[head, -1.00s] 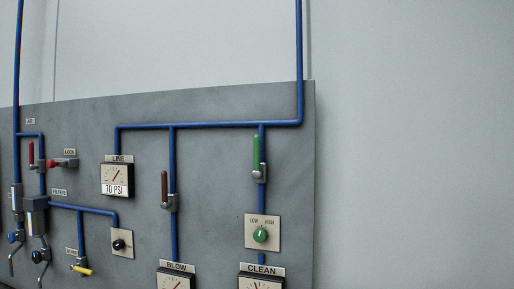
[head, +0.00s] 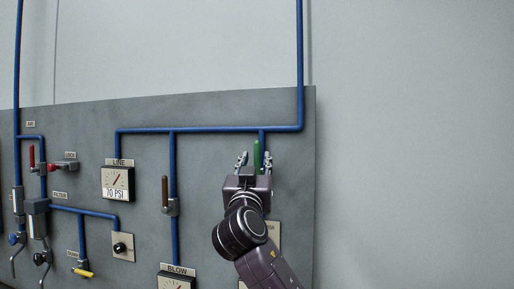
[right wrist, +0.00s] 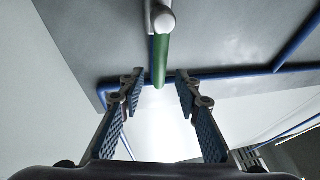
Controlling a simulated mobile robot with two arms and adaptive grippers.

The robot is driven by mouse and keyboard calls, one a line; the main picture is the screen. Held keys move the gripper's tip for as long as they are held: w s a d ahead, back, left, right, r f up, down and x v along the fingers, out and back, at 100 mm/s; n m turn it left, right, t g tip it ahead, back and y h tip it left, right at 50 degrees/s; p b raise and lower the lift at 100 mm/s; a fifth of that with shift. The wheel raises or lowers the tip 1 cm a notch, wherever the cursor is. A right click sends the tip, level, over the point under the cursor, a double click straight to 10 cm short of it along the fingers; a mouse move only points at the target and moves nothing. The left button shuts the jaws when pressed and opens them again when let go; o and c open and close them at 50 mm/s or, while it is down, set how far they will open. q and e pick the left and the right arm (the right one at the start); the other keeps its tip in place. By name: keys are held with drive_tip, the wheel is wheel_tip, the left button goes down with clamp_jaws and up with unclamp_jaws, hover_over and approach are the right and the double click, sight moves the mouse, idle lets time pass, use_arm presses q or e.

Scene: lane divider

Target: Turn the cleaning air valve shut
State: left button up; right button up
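The cleaning air valve has a green handle (head: 257,154) that points straight up along the blue pipe above the CLEAN gauge. In the right wrist view the green handle (right wrist: 161,62) runs from a pale valve body (right wrist: 161,18) and its tip lies between my fingers. My right gripper (head: 255,160) is open, with one finger on each side of the handle. In the right wrist view my right gripper (right wrist: 160,84) shows a gap on both sides of the handle. My arm hides the valve body and most of the CLEAN gauge in the head view. My left gripper is not in view.
A brown-handled valve (head: 165,192) stands to the left on the BLOW pipe. The LINE gauge (head: 117,181) reads 70 PSI. A blue pipe (head: 210,129) runs across above the valves. The wall right of the panel is clear.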

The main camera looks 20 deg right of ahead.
sight(257, 155)
drive_tip(key=shift+p+x, duration=1.2)
drive_tip(key=shift+x, duration=1.05)
drive_tip(key=shift+c, duration=0.6)
clamp_jaws()
